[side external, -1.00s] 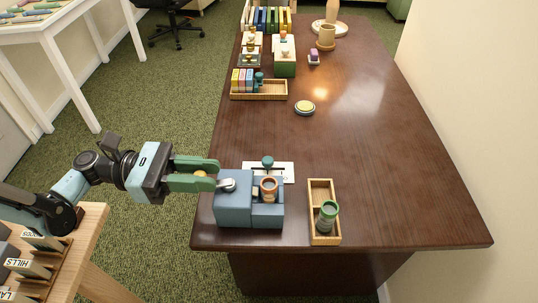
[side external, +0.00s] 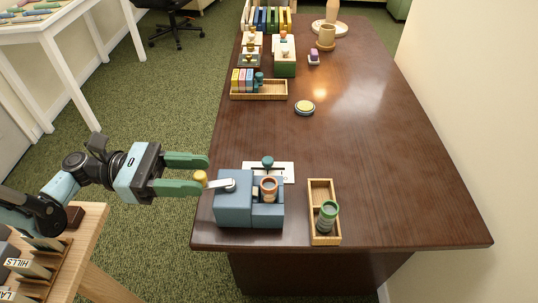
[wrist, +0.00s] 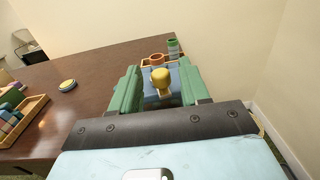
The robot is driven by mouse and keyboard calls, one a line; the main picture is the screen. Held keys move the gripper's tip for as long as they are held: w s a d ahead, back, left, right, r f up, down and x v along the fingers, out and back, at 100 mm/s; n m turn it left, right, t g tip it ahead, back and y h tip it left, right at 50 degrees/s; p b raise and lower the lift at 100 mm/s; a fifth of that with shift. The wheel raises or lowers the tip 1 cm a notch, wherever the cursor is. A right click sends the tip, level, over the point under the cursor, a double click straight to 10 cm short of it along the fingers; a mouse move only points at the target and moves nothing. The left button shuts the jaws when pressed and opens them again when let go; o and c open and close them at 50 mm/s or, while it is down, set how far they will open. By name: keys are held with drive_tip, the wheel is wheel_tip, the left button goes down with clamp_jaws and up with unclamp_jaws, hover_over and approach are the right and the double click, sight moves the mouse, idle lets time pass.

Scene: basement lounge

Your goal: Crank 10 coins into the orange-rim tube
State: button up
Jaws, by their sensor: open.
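A blue coin machine (side external: 234,208) stands at the near left edge of the dark table. Its crank (side external: 221,185) has a grey arm and a yellow knob (side external: 201,177) that points left, out past the table edge. The orange-rim tube (side external: 268,188) stands upright in the machine's right part; its contents cannot be made out. My gripper (side external: 205,175) is open, its green fingers on either side of the yellow knob, with clear gaps. A green-rim tube (side external: 327,215) stands in a wooden tray (side external: 322,188).
A white card (side external: 284,168) with a teal knob (side external: 267,161) lies behind the machine. A yellow round button (side external: 305,107) sits mid-table. Another tray (side external: 272,95), small machines (side external: 285,60) and a cup (side external: 326,40) stand farther back. The right side of the table is clear.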

sight(214, 185)
drive_tip(key=a, duration=1)
drive_tip(key=shift+w, duration=0.15)
drive_tip(key=shift+o, duration=0.2)
drive_tip(key=d+m, duration=0.4)
drive_tip(key=m, duration=0.8)
drive_tip(key=d+m, duration=0.5)
drive_tip(key=m, duration=0.7)
drive_tip(key=d+m, duration=0.4)
drive_tip(key=m, duration=0.8)
drive_tip(key=shift+s+d, duration=0.2)
drive_tip(key=shift+d, duration=0.2)
